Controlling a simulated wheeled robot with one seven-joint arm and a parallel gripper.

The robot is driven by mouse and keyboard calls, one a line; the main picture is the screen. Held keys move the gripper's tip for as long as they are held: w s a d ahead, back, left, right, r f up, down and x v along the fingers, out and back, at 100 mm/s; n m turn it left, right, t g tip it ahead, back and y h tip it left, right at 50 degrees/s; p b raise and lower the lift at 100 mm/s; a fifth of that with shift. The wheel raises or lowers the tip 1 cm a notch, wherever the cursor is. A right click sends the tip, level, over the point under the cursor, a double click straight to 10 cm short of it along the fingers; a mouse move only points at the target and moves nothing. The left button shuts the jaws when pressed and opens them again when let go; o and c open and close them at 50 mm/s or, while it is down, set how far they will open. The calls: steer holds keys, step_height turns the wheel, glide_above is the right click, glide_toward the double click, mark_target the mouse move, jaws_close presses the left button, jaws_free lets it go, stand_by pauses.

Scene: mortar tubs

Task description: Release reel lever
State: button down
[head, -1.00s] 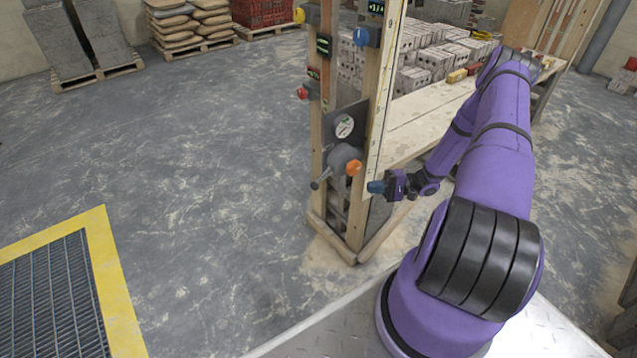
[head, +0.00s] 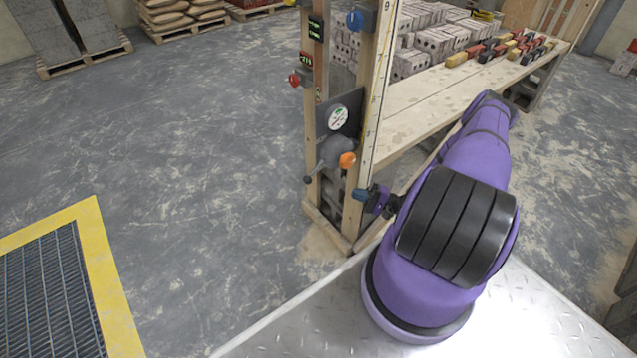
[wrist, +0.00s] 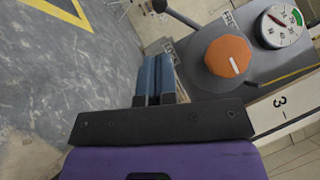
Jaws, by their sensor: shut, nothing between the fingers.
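The grey reel housing (head: 333,150) sits on the wooden post frame in the head view. A round orange knob (head: 348,160) is on its front, and a dark lever with a ball end (head: 307,180) sticks out to its lower left. In the wrist view the orange knob (wrist: 229,57) carries a white mark, and the lever's dark ball end (wrist: 160,5) shows at the top edge. My gripper (head: 360,195) is just below and right of the knob. In the wrist view my gripper's blue fingers (wrist: 157,62) are together and empty, apart from both knob and lever.
A round gauge (head: 338,117) is above the housing, and it also shows in the wrist view (wrist: 282,26). A measuring strip (head: 374,110) runs up the post. A wooden bench (head: 420,108) with bricks stands behind. Open floor (head: 200,150) lies to the left.

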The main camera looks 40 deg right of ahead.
steer(key=x, duration=1.4)
steer(key=shift+a+r+m+t, duration=0.25)
steer(key=shift+m+t, duration=0.15)
steer(key=shift+m, duration=0.2)
steer(key=shift+a+r+m+t, duration=0.3)
steer(key=shift+r+m+t, duration=0.35)
steer(key=shift+r, duration=0.2)
steer(key=shift+a+r+m+t, duration=0.3)
steer(key=shift+r+m+t, duration=0.25)
steer(key=shift+r+m, duration=0.25)
steer(key=shift+a+r+m+t, duration=0.35)
steer(key=shift+r+m+t, duration=0.3)
steer(key=shift+r, duration=0.2)
steer(key=s+d+f, duration=0.4)
steer(key=s+f, duration=0.5)
steer(key=shift+s+f, duration=0.25)
steer(key=shift+s, duration=0.15)
